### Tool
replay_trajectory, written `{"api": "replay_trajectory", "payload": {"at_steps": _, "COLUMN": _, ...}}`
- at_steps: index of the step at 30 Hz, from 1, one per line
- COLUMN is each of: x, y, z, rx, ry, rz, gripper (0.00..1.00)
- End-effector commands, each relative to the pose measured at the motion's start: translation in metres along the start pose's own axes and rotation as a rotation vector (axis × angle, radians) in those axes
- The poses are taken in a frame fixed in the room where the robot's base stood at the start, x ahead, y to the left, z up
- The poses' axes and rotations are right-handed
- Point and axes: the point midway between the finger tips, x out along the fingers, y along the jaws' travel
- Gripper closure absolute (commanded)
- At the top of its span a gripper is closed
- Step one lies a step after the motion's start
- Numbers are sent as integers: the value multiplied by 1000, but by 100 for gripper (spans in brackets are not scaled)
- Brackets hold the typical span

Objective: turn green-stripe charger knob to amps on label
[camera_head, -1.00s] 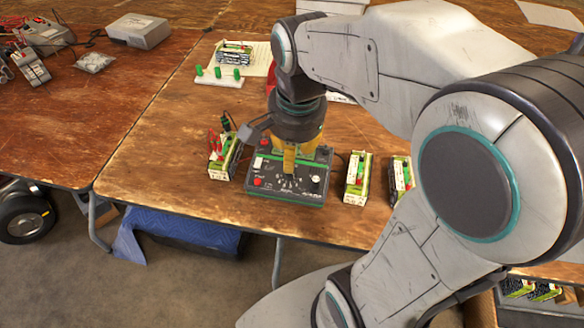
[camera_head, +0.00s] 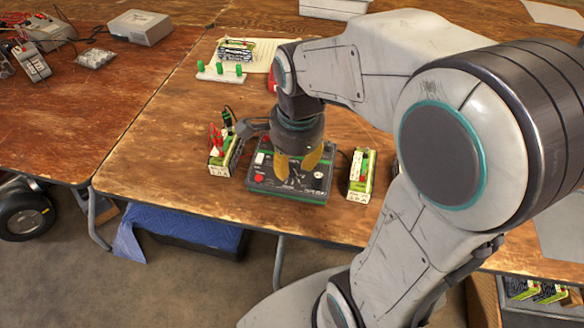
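A black charger (camera_head: 262,186) with a green stripe along its lower edge lies on the wooden table, with a red knob or button on its left side and white markings on its top. My gripper (camera_head: 295,177) points down over the middle of the charger. Its two yellow fingers are spread apart. They cover part of the panel, so the dial knob and its setting are not clear. I cannot tell if the fingertips touch the panel. A battery pack with a pale label (camera_head: 361,182) stands right of the charger; its print is too small to read.
Another pack (camera_head: 222,162) with red and green leads stands close on the charger's left. A white strip with green knobs (camera_head: 221,76) and a paper sheet (camera_head: 262,53) lie farther back. The table's front edge (camera_head: 230,224) is near. My arm hides the table at right.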

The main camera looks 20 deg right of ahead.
Motion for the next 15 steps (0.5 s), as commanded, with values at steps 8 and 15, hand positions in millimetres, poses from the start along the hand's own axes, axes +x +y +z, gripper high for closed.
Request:
{"api": "replay_trajectory", "payload": {"at_steps": 8, "x": 19, "y": 0, "z": 0, "rx": -1, "ry": 0, "rz": 1, "gripper": 69}}
{"api": "replay_trajectory", "payload": {"at_steps": 15, "x": 20, "y": 0, "z": 0, "rx": -1, "ry": 0, "rz": 0, "gripper": 69}}
